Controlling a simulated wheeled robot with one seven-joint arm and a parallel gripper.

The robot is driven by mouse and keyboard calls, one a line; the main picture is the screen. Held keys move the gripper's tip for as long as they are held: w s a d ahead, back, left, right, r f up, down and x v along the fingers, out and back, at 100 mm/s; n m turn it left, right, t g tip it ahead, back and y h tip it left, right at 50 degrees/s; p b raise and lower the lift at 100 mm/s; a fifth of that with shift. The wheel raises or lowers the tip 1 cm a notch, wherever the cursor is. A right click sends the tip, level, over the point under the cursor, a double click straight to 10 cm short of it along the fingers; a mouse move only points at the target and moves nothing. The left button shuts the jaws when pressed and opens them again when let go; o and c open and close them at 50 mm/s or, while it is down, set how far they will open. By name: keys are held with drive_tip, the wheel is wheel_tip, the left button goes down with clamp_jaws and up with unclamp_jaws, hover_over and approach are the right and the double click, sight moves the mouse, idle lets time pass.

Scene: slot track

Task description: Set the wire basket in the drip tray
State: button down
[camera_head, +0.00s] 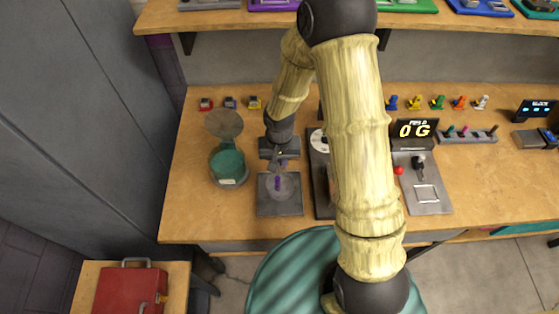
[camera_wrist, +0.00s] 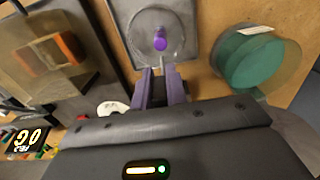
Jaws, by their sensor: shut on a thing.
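A grey square tray (camera_head: 291,209) lies on the bench below my gripper (camera_head: 280,166). It also shows in the wrist view (camera_wrist: 121,14). A pale, see-through round piece (camera_head: 289,188) with a purple knob (camera_wrist: 160,42) is over the tray's middle. I cannot make out wire mesh on it, nor whether it touches the tray. My gripper (camera_wrist: 160,72) points down, with its purple fingers close together at this piece near the knob. The fingers are shut on it, but the exact grip point is unclear. No other wire basket is clearly seen.
A teal round container (camera_head: 229,166) stands close left of the tray, with a round lid-like disc (camera_head: 223,124) behind it. A dark panel (camera_head: 318,172) is close on the right. A lit display (camera_head: 412,130) stands farther right. Small coloured pieces line the back.

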drive_tip(key=shift+f+b, duration=1.25)
drive_tip(key=shift+f, duration=0.45)
drive_tip(key=shift+f, duration=0.15)
drive_tip(key=c, duration=1.3)
unclamp_jaws()
wheel_tip(320, 180, up, 18)
drive_tip(key=shift+f+b, duration=0.25)
drive_tip(key=shift+b, duration=0.4)
drive_tip(key=s+d+t, duration=0.1)
drive_tip(key=s+d, duration=0.2)
drive_tip(key=d, duration=0.1)
drive_tip(key=s+d, duration=0.2)
drive_tip(key=d, duration=0.1)
drive_tip(key=s+d+t, duration=0.1)
drive_tip(key=s+d, duration=0.2)
drive_tip(key=d, duration=0.1)
drive_tip(key=shift+s+d+f+t, duration=0.3)
drive_tip(key=shift+s+d+f, duration=0.05)
